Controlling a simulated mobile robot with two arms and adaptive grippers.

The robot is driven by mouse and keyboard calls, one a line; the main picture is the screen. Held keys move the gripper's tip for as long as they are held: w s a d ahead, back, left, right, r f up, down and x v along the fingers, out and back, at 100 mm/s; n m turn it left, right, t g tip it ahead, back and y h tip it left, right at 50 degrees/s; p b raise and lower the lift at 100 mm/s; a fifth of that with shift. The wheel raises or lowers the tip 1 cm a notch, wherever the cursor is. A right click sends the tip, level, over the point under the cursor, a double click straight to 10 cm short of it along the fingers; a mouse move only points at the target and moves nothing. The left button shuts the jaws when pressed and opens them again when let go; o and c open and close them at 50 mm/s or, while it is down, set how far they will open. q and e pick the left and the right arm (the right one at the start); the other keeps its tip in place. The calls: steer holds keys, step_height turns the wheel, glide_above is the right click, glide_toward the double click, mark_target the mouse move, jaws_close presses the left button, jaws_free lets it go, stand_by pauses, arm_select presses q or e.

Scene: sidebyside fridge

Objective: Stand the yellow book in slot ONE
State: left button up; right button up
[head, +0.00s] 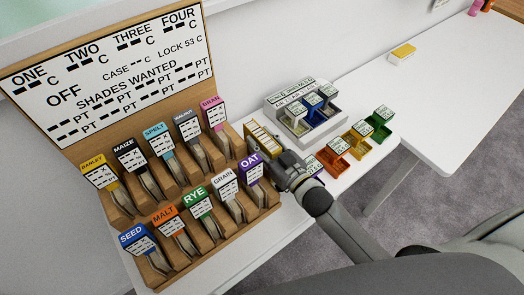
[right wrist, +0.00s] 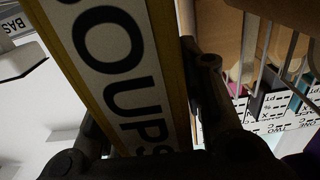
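The yellow book (head: 264,139) is at the tip of my right gripper (head: 278,160), beside the right end of the wooden rack. In the right wrist view the book (right wrist: 118,70) shows its yellow edges and a white label reading "SOUPS", partly cut off. It lies between my two dark fingers, which appear to press on its sides. A board (head: 110,65) with the words ONE, TWO, THREE and FOUR stands behind the rack. I cannot make out a slot marked ONE. My left gripper is not in view.
The wooden rack (head: 200,232) holds several labelled bins, such as OAT (head: 250,168) and GRAIN (head: 226,186). A white stand (head: 300,127) and several coloured bins sit to the right. The white table (head: 455,100) at far right is mostly clear.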

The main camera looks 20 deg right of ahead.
jaws_close()
